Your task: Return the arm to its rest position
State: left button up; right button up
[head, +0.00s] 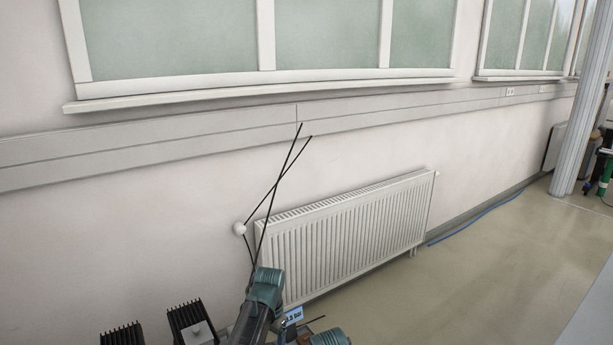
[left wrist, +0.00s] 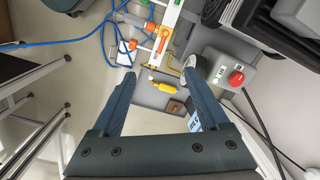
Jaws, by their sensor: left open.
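My left gripper (left wrist: 158,72) shows in the left wrist view with its two dark blue fingers spread wide apart. It is open, and nothing is held between the fingers. Past the fingertips, a yellow-handled tool (left wrist: 164,88) and a small brown block (left wrist: 175,107) lie on a grey surface. In the head view, teal and black arm parts of mine (head: 266,287) show at the bottom; I cannot make out a gripper there. My right gripper is in neither view.
A red button (left wrist: 236,78) on a grey box, blue cable (left wrist: 62,43) and a white-and-orange fixture (left wrist: 163,35) lie below the wrist. In the head view, a white radiator (head: 350,235) stands along the wall under a window (head: 325,35). Floor at the right (head: 500,235) is largely clear.

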pick_arm(q)
jog(key=s+d+n, duration=0.1)
jog(key=s+d, duration=0.1)
jog(key=s, duration=0.8)
jog(key=s+d+n, duration=0.1)
jog(key=s+d, duration=0.2)
jog(key=s, duration=0.7)
notch_tip(320, 180, up, 13)
jog(key=w+p, duration=0.1)
jog(key=p, duration=1.1)
jog(key=shift+w+a+f+y+p, duration=0.15)
jog(key=shift+w+y+p, duration=0.15)
jog(key=shift+w, duration=0.05)
